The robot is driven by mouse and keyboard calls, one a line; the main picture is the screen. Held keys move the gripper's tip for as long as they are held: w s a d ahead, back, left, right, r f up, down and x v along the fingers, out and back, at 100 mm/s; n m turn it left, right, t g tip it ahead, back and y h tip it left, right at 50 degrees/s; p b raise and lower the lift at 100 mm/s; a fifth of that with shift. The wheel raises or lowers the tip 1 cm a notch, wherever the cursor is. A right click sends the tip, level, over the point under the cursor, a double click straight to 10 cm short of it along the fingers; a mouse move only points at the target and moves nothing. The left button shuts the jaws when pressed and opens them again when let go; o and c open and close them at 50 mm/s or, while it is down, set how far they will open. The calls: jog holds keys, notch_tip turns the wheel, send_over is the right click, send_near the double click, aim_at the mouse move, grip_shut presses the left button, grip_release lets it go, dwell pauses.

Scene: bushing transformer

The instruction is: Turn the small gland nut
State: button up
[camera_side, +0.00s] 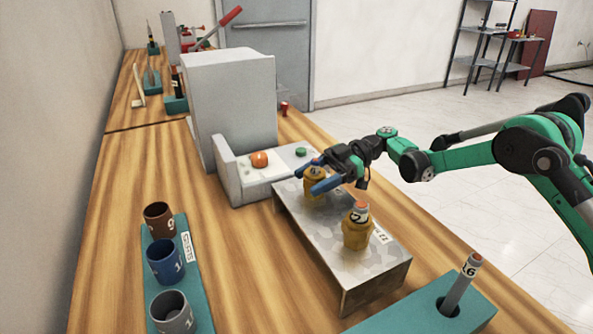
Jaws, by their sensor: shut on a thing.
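Two yellow-brown gland fittings stand upright on a grey metal block (325,225). The far, smaller-looking gland nut (315,194) is at the block's back end, next to the grey machine. The near gland (356,236) has a grey top with an orange tip and a dark mark like a 2. My gripper (313,176) reaches in from the right, with its blue fingers on either side of the far gland's upper part. It is shut on that gland. The fingers hide part of the gland's top.
A grey machine (233,95) with an orange knob (259,159) and a green button (301,152) stands behind the block. A teal rack (199,283) of numbered cups is at left. A teal holder (405,322) with a grey rod (462,284) is at front right.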

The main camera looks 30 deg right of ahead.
jog(key=shift+n+g, duration=1.1)
jog(key=shift+g, duration=0.4)
jog(key=o, duration=1.4)
jog(key=shift+c, duration=0.2)
jog(key=s+d+r+m+t+h, duration=0.15)
jog(key=s+d+m+t, duration=0.25)
jog(key=d+m+t, duration=0.4)
jog(key=shift+n+t, duration=0.3)
jog(key=shift+n, duration=0.4)
jog(key=x, duration=0.6)
jog(key=r+x, duration=0.1)
jog(key=x, duration=0.2)
jog(key=shift+w, duration=0.35)
jog(key=shift+c, duration=0.2)
jog(key=c, duration=1.4)
